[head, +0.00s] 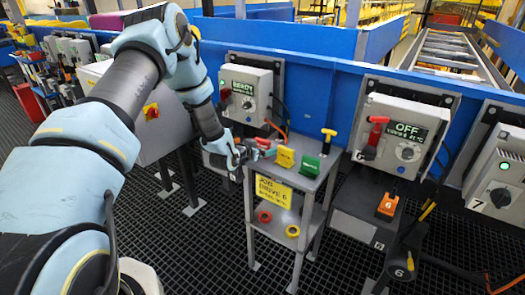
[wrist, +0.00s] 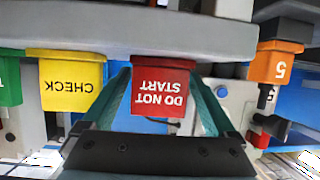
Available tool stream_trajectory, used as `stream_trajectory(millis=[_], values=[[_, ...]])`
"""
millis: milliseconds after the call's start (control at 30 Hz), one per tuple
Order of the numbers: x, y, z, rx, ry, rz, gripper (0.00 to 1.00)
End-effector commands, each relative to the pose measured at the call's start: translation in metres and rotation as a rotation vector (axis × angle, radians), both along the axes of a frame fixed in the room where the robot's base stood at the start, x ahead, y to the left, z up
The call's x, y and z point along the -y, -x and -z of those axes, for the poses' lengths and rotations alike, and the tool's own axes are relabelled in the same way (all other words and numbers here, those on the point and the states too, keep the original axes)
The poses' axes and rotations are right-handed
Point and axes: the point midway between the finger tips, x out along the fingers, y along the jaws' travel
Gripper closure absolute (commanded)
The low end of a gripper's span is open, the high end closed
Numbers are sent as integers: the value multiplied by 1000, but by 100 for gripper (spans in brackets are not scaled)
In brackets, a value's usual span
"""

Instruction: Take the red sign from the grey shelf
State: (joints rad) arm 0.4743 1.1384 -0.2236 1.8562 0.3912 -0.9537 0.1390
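My gripper (wrist: 162,75) is open, with one finger to each side of the sign. Whether the fingertips touch it is unclear. In the head view my gripper (head: 252,150) is at the left end of the shelf top (head: 293,170), and the red sign (head: 263,143) shows only in part beside it.
An orange sign marked 5 (wrist: 275,62) is on the other side. Red and yellow rings (head: 264,217) lie on the lower shelf. Control boxes (head: 402,133) line the blue wall behind.

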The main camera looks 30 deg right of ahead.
Motion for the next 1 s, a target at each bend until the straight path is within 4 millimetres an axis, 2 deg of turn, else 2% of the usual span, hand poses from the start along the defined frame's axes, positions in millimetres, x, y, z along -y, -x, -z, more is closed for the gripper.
stream_trajectory(millis=[67, 667, 1000], values=[[0, 0, 0, 0, 0, 0, 18], [0, 0, 0, 0, 0, 0, 86], [0, 0, -4, 1, 2, 0, 86]])
